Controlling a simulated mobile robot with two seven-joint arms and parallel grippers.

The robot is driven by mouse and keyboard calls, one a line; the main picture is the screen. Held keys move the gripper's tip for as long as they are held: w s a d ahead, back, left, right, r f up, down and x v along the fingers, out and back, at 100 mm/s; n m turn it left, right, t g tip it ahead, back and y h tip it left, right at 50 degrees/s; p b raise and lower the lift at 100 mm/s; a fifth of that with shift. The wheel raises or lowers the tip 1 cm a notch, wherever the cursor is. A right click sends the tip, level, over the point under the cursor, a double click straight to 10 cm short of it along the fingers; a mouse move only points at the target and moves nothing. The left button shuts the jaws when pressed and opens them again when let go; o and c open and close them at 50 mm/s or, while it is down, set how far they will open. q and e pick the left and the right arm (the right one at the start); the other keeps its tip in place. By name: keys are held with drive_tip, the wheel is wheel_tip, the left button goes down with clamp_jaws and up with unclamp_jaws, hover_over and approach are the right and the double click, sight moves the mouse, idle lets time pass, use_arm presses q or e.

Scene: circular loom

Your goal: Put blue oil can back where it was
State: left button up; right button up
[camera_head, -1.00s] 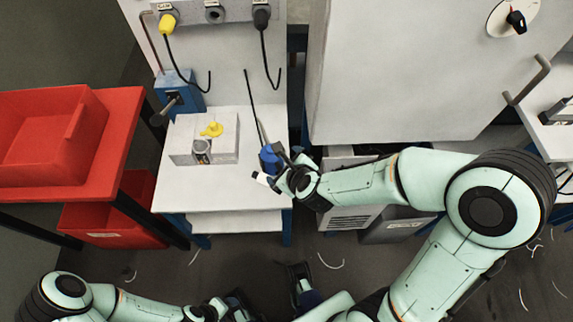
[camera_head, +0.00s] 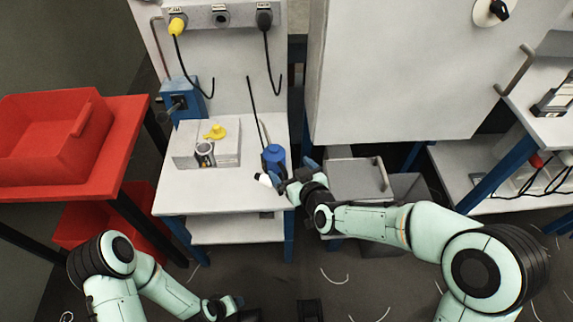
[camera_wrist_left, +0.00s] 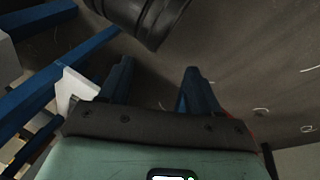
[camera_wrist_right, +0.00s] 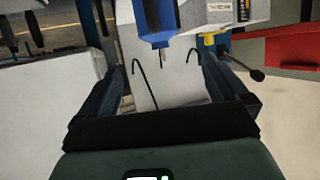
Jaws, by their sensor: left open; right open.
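The blue oil can (camera_head: 273,158) stands upright on the right part of the small white table (camera_head: 225,192), with its thin dark spout pointing up. In the right wrist view, which shows the scene upside down, the can (camera_wrist_right: 156,22) is at the top, between the lines of the fingers. My right gripper (camera_head: 296,171) is open and empty at the can's front right; it looks just apart from it. My left gripper (camera_head: 237,302) is low at the bottom of the head view. The left wrist view shows its fingers (camera_wrist_left: 158,88) open and empty over the floor.
A grey block (camera_head: 186,155) with a yellow piece (camera_head: 215,131) stands left of the can. Cables hang behind. A large white cabinet (camera_head: 400,70) is at right, a red bin (camera_head: 50,140) at left.

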sight(275, 152)
drive_tip(key=b+x, duration=0.1)
drive_tip(key=x, duration=0.6)
drive_tip(key=shift+w+f, duration=0.25)
drive_tip(key=shift+w, duration=0.05)
use_arm(q)
wheel_tip(275, 152, down, 4)
drive_tip(key=a+b, duration=0.1)
drive_tip(key=a, duration=0.1)
use_arm(e)
drive_tip(key=x, duration=0.5)
drive_tip(key=shift+r, duration=0.1)
drive_tip(key=c, duration=1.3)
drive_tip(key=shift+r, duration=0.55)
wheel_tip(275, 152, up, 5)
drive_tip(key=shift+p, duration=0.85)
use_arm(q)
drive_tip(key=s+d+r+g+h+p, duration=0.1)
drive_tip(key=s+d+r+g+p, duration=0.1)
drive_tip(key=s+d+r+p, duration=0.3)
wheel_tip(275, 152, up, 5)
drive_tip(key=s, duration=0.2)
drive_tip(key=shift+s+d+m+g, duration=0.3)
drive_tip(key=shift+s+d, duration=0.05)
use_arm(e)
wheel_tip(275, 152, up, 14)
drive_tip(key=shift+f, duration=0.1)
